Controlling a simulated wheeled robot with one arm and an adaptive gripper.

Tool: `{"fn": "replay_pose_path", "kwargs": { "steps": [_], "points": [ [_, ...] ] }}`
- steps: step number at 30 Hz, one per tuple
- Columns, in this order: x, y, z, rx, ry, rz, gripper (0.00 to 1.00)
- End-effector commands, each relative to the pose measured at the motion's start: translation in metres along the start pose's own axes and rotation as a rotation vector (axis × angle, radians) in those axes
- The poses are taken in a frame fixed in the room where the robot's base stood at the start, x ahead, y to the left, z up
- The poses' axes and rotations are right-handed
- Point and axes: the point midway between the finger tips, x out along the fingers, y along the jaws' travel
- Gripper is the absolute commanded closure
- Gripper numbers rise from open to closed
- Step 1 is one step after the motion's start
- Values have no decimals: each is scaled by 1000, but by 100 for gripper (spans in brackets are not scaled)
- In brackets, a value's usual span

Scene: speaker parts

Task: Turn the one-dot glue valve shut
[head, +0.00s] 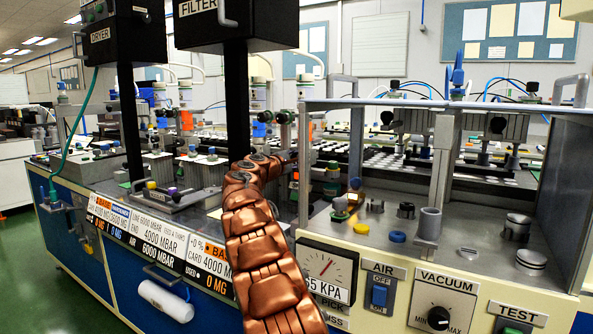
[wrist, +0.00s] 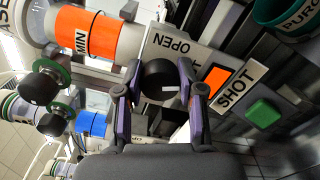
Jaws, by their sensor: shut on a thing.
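In the wrist view my gripper (wrist: 159,68) has its two purple-sided fingers shut on a round black knob (wrist: 158,82). A short white mark on the knob points right in the picture. A white label reading OPEN (wrist: 171,44), upside down, is just beyond the knob. No dot marks show on it, so I cannot tell from the picture whether it is the one-dot valve. In the head view my copper-coloured arm reaches toward the middle of the bench, and the fingers and knob are hidden there.
A SHOT label (wrist: 239,88) and a green button (wrist: 263,113) are right of the fingers. An orange-banded cylinder (wrist: 85,34) and black knobs with green collars (wrist: 40,84) lie left. The grey-framed booth (head: 437,150) stands right of my arm, the black FILTER post (head: 237,90) left.

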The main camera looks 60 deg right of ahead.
Motion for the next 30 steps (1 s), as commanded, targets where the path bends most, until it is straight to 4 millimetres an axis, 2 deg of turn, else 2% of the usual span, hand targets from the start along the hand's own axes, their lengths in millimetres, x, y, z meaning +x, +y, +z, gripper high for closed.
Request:
{"fn": "replay_pose_path", "kwargs": {
  "steps": [1, 15, 30],
  "points": [
    [0, -6, -3, 43, 1, -1, 97],
    [0, -4, -2, 334, 2, -1, 97],
    [0, -3, -2, 394, 2, -2, 97]
  ]
}}
